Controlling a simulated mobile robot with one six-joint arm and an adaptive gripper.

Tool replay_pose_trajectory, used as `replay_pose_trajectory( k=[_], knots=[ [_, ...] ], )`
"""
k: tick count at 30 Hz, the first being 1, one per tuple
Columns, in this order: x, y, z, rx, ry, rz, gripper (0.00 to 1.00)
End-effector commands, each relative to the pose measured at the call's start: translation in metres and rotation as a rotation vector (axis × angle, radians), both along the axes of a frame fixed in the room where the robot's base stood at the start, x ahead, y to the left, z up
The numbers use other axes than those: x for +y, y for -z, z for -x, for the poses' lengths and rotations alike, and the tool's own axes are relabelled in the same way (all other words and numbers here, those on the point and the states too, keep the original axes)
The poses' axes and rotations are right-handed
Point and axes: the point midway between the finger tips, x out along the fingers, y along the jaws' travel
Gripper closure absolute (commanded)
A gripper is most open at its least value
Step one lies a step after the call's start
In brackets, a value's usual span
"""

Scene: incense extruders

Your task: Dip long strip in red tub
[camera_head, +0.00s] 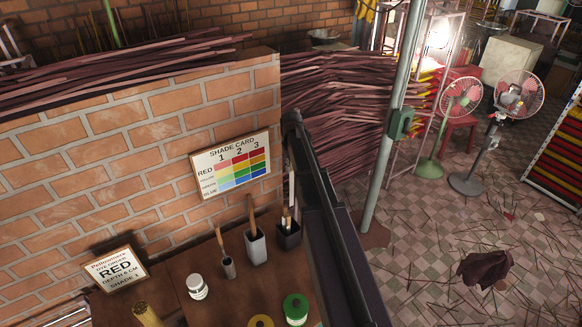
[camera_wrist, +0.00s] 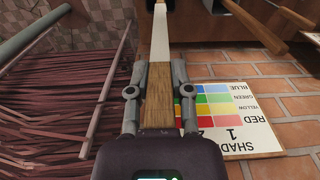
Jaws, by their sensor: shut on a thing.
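In the wrist view my gripper (camera_wrist: 157,92) is shut on a long strip (camera_wrist: 159,50). The strip is brown wood between the fingers and white farther out, and it points away from the wrist to the top edge. Its far end is hard to make out. No red tub shows in either view. A green tub (camera_head: 296,308) and a yellow round tub (camera_head: 261,321), cut by the frame, stand at the table's front.
The table (camera_head: 205,260) holds a white jar (camera_head: 197,287), several holders with wooden handles (camera_head: 256,246) and a stick bundle (camera_head: 146,314). A sign (camera_head: 115,268) reads RED, DEPTH 6 CM, SHADE 1. A shade card (camera_head: 231,164) hangs on the brick wall. A pole (camera_head: 392,140) stands right.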

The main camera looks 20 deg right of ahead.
Motion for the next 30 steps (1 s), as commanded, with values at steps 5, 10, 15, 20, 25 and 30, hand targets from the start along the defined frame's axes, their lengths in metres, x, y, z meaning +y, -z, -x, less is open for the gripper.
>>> replay_pose_trajectory(
  k=[5, 10, 15, 20, 25, 30],
  knots=[
    [0.000, 0.000, 0.000, 0.000, 0.000, 0.000, 0.94],
    [0.000, 0.000, 0.000, 0.000, 0.000, 0.000, 0.94],
    [0.000, 0.006, 0.000, 0.000, 0.000, 0.000, 0.94],
    [0.000, 0.021, 0.000, 0.000, 0.000, 0.000, 0.94],
    [0.000, 0.046, 0.000, 0.000, 0.000, 0.000, 0.94],
    [0.000, 0.075, 0.000, 0.000, 0.000, 0.000, 0.94]
  ],
)
